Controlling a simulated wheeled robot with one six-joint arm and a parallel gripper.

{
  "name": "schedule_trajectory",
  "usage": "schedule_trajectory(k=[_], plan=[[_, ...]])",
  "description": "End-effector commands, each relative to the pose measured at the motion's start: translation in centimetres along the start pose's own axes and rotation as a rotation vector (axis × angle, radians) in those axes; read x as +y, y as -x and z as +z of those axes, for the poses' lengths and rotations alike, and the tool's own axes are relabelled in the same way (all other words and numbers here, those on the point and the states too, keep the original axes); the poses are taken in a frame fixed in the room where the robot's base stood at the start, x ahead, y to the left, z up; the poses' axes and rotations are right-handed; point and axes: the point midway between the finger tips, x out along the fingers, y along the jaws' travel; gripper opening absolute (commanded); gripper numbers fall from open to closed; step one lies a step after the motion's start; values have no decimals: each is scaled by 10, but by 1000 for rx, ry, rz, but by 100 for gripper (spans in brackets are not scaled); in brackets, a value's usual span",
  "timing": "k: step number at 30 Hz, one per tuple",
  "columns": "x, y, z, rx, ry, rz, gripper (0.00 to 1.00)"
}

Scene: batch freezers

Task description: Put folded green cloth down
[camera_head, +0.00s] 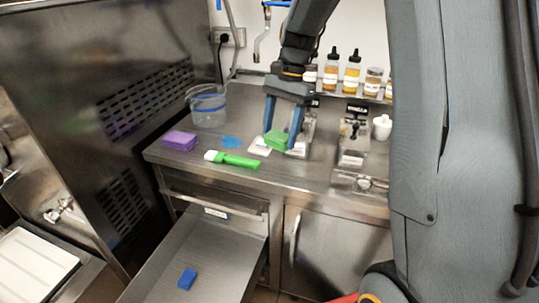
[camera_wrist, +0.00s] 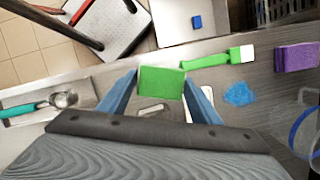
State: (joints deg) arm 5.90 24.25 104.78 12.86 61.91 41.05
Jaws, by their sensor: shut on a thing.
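The folded green cloth (camera_head: 276,140) is between the blue fingers of my gripper (camera_head: 281,132), which is shut on it. In the wrist view the cloth (camera_wrist: 162,84) shows as a flat green rectangle between the two fingertips (camera_wrist: 160,88). My gripper is over the steel counter (camera_head: 320,172), behind the green-handled brush in the head view. White flat pieces (camera_head: 259,146) show beside and under the cloth. I cannot tell whether the cloth touches anything below it.
A green brush with white head (camera_head: 236,160), a blue cloth (camera_head: 231,142), a purple sponge (camera_head: 179,140) and a clear bucket (camera_head: 208,110) stand to the left. Bottles (camera_head: 351,72) line the back shelf. An open drawer (camera_head: 215,250) below holds a blue block (camera_head: 187,279).

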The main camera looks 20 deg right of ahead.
Motion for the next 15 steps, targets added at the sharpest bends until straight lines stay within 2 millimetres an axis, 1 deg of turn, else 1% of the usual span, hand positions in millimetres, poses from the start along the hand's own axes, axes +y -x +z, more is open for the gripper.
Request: schedule_trajectory(k=[2, 4, 12, 15], plan=[[1, 3, 2, -3, -26, -7, 30], [2, -2, 1, -7, -37, -8, 30], [1, -45, -10, -6, -37, -7, 30], [1, -53, -12, -5, -36, -9, 30]])
